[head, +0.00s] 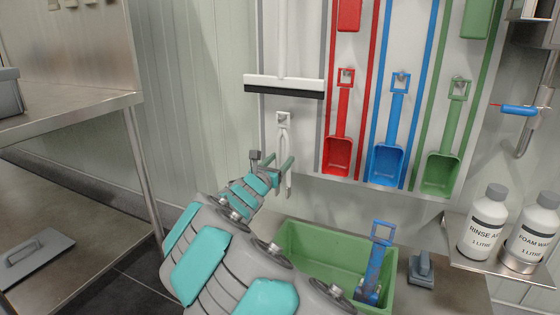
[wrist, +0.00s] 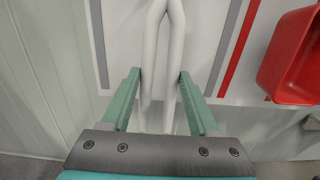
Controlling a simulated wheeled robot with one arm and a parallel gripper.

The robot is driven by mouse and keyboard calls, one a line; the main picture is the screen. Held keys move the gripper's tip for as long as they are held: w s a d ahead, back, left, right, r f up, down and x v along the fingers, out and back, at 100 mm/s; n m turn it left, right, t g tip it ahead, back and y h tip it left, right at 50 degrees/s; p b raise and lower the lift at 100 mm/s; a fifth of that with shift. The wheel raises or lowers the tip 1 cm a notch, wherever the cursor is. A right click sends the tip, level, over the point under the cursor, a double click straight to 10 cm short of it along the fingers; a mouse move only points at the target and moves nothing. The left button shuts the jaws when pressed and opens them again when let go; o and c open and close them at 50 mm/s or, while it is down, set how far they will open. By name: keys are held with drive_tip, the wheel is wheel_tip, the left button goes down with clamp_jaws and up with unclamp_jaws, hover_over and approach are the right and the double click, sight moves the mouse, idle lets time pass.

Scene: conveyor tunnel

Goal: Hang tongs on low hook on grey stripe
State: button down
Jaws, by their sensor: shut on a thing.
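The pale grey tongs (head: 284,146) hang upright against the white board, in the left column between grey stripes. Their top end is at the low hook (head: 283,118), below the squeegee. I cannot tell whether the loop is over the hook or just in front of it. My gripper (head: 278,162) is shut on the tongs at their lower part. In the wrist view the two tong arms (wrist: 150,70) pass between my green fingertips (wrist: 158,74); their top is out of that view.
A black-and-white squeegee (head: 284,87) hangs just above. Red (head: 338,155), blue (head: 386,163) and green (head: 441,172) scoops hang to the right. Bottles (head: 484,225) stand on a shelf at right.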

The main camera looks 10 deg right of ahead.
drive_tip(key=shift+f+b, duration=0.3)
drive_tip(key=shift+f, duration=0.25)
drive_tip(key=shift+c, duration=0.3)
unclamp_jaws()
drive_tip(key=v, duration=0.8)
drive_tip(key=shift+w, duration=0.1)
idle(0.4)
